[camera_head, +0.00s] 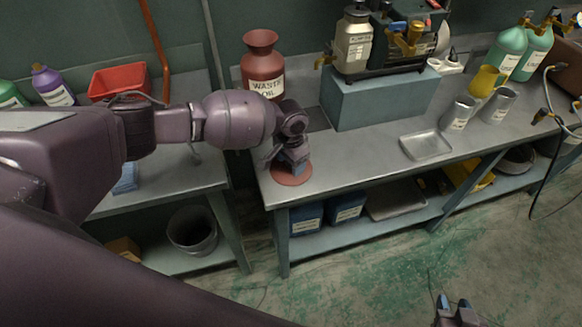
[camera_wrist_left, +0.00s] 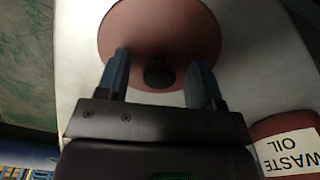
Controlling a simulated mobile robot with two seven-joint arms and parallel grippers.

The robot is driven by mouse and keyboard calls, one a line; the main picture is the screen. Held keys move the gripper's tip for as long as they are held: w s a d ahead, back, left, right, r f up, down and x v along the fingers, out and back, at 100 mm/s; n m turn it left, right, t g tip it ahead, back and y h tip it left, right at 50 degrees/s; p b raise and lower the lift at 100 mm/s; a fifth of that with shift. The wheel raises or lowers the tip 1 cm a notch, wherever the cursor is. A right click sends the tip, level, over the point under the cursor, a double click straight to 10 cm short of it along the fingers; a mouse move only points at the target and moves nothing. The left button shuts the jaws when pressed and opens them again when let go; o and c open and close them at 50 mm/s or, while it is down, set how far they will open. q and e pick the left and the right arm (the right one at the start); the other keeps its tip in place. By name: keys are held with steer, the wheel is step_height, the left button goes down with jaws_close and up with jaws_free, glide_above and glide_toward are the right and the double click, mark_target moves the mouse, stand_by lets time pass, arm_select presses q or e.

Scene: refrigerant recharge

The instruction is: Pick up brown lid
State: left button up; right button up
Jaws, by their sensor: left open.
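The brown lid (camera_head: 292,174) lies flat on the grey bench near its left front corner. It also shows in the left wrist view (camera_wrist_left: 190,30) as a reddish-brown disc with a dark round knob (camera_wrist_left: 159,75). My left gripper (camera_head: 296,165) is over the lid, and the wrist view shows its two blue fingers (camera_wrist_left: 159,80) open on either side of the knob. Whether the fingers touch the knob cannot be told. My right gripper (camera_head: 455,303) shows at the bottom edge of the head view, away from the bench, with its two fingertips apart.
A waste oil jar (camera_head: 262,66) stands behind the lid and also shows in the wrist view (camera_wrist_left: 285,140). A blue-grey block (camera_head: 375,98) carries a machine. A metal tray (camera_head: 426,146) and pitchers (camera_head: 457,112) stand further right. Bench space right of the lid is clear.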

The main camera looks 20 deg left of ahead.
arm_select(q)
steer(key=c, duration=1)
steer(key=shift+r, duration=0.15)
